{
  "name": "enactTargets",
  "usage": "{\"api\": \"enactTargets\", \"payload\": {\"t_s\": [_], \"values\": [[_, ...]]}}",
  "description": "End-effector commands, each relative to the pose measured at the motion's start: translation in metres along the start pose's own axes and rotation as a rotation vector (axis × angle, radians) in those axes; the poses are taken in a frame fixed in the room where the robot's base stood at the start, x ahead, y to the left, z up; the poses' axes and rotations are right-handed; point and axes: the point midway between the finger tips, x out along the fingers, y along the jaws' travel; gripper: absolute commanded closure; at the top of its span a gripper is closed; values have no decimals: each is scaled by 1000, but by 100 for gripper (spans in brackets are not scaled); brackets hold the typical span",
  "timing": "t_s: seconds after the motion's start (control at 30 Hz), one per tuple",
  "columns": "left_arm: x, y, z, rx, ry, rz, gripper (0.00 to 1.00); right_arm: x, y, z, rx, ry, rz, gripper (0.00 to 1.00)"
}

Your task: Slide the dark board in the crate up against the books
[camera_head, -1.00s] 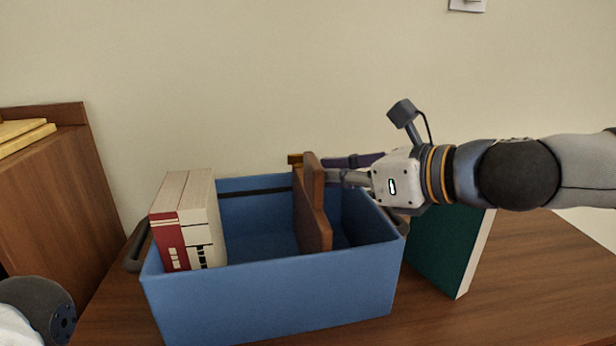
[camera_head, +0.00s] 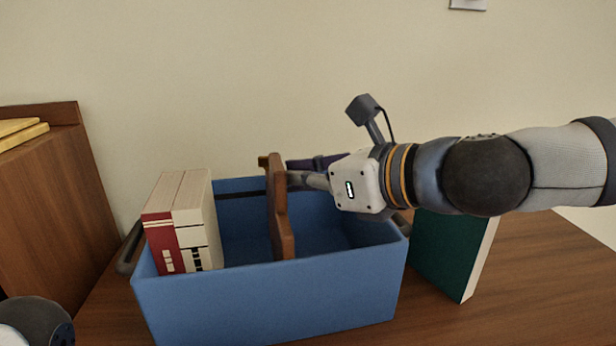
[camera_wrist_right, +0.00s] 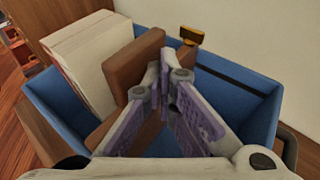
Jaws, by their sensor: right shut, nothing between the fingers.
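The dark brown board (camera_head: 282,222) stands upright across the inside of the blue crate (camera_head: 275,302). Books (camera_head: 183,225) with cream pages and a red cover stand at the crate's left end, and a gap separates them from the board. My right gripper (camera_head: 292,179) is shut and empty, its fingertips at the board's right face near the top. In the right wrist view the fingertips meet (camera_wrist_right: 160,85) beside the board (camera_wrist_right: 132,75), with the books (camera_wrist_right: 88,62) beyond it. Whether they touch the board is hard to tell. My left gripper is not seen.
A dark green book (camera_head: 447,255) leans outside the crate's right end. A wooden cabinet (camera_head: 50,195) with yellow items on top stands at the left. The wall is close behind. Inside the crate, the space right of the board is clear.

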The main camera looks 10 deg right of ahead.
Motion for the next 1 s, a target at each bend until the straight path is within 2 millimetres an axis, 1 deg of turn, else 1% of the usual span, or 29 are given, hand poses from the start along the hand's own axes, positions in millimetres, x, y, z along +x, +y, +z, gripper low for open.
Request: {"api": "enactTargets", "payload": {"t_s": [1.0], "values": [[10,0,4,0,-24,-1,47,28,43,9,0,0,4,100]]}}
